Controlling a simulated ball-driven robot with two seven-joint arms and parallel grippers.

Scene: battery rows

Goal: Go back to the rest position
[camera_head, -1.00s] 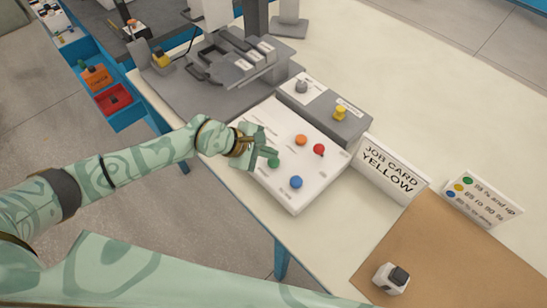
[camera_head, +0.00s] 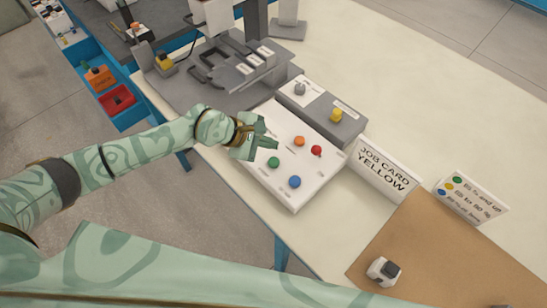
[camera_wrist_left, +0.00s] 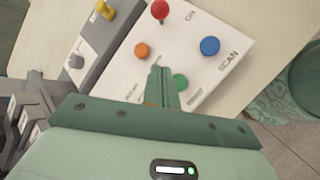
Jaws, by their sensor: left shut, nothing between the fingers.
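My left gripper (camera_head: 268,146) is shut and empty. It hovers over the upper left part of a white button panel (camera_head: 290,206). The panel carries an orange button (camera_head: 299,141), a red button (camera_head: 316,151), a green button (camera_head: 274,162) and a blue button (camera_head: 294,182). In the left wrist view the closed fingers (camera_wrist_left: 163,88) point at the panel, and they partly cover the green button (camera_wrist_left: 180,82). I cannot tell whether they touch anything. My right gripper is not in view.
A grey box (camera_head: 322,111) with a yellow knob stands behind the panel. The job card sign (camera_head: 380,168) reads YELLOW. A grey machine (camera_head: 230,65) stands behind. The table's far right is clear.

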